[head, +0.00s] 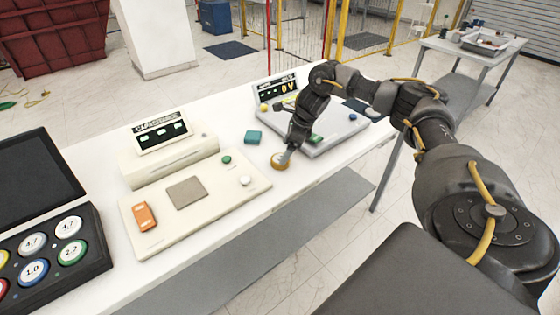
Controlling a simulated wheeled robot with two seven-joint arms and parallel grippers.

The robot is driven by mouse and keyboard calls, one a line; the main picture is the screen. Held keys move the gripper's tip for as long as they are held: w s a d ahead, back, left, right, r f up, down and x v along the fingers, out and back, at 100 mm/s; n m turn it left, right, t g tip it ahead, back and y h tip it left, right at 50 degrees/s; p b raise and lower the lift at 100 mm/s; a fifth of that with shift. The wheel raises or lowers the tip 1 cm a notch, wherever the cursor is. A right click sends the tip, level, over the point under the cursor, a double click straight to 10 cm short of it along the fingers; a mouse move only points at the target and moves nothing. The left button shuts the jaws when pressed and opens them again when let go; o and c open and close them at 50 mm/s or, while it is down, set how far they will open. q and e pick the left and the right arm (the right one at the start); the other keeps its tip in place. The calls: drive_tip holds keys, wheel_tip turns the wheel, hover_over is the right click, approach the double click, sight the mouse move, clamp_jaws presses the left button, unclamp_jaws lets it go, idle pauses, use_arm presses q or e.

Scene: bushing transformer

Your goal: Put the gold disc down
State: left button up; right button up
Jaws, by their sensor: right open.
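The gold disc (277,164) is at the white table's surface, between the cream capacitance panel (213,212) and the grey panel with the voltage display (345,140). My right gripper (284,154) comes down from above, with its fingertips at the disc. It is open. The fingers cover part of the disc, and I cannot tell whether they touch it. My left gripper is not in view.
A black case (92,245) with several coloured round pieces is at the left. Bare table (320,172) shows right of the disc, near the front edge.

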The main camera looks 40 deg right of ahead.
drive_tip(key=shift+f+p, duration=0.25)
drive_tip(key=shift+p, duration=0.1)
drive_tip(key=x, duration=0.2)
drive_tip(key=p+x, duration=0.1)
drive_tip(key=shift+w+d+f+p, duration=0.1)
drive_tip(key=shift+w+f+p, duration=0.05)
drive_tip(key=shift+f+p, duration=0.2)
drive_tip(key=shift+w+f, duration=0.15)
drive_tip(key=shift+f, duration=0.3)
drive_tip(key=c, duration=1.2)
drive_tip(key=shift+r, duration=0.1)
drive_tip(key=shift+c, duration=0.4)
drive_tip(key=shift+r, duration=0.1)
